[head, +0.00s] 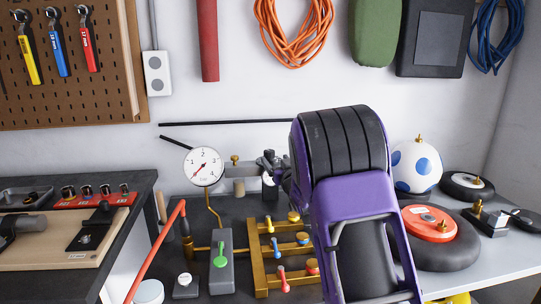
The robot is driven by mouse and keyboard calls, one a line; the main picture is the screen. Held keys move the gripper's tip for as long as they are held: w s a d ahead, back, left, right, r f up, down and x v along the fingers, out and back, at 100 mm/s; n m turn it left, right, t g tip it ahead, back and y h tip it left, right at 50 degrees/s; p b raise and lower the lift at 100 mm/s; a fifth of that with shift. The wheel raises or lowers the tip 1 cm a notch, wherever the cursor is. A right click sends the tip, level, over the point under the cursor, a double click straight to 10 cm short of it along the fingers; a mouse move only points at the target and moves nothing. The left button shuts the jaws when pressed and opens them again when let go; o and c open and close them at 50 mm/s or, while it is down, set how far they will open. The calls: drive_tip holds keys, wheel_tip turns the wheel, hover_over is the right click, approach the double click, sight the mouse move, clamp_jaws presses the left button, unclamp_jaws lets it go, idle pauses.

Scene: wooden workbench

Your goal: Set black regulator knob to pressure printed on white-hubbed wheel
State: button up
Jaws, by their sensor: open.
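The round white pressure gauge (203,166) stands on a brass pipe. Its red needle seems to point to the lower left, but I cannot read an exact value. A grey regulator body (240,186) sits right of the gauge. The black regulator knob cannot be made out clearly; my gripper and arm may cover it. My gripper (270,164) is small and dark at the regulator's right end, open. I cannot tell whether it touches anything. The white-hubbed wheel (467,184) with a black tyre lies at the back right. Its print is too small to read.
A red-hubbed wheel (430,224) lies in front right, beside a white ball with blue spots (415,166). A brass manifold (260,262) with coloured valve handles, a grey box with a green lever (221,262) and a red bar (157,250) occupy the bench front.

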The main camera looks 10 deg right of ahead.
sight(271, 154)
drive_tip(key=shift+w+a, duration=0.25)
drive_tip(key=shift+w, duration=1.35)
drive_tip(key=shift+w+a, duration=0.2)
drive_tip(key=shift+w, duration=1.35)
drive_tip(key=shift+c, duration=0.2)
clamp_jaws()
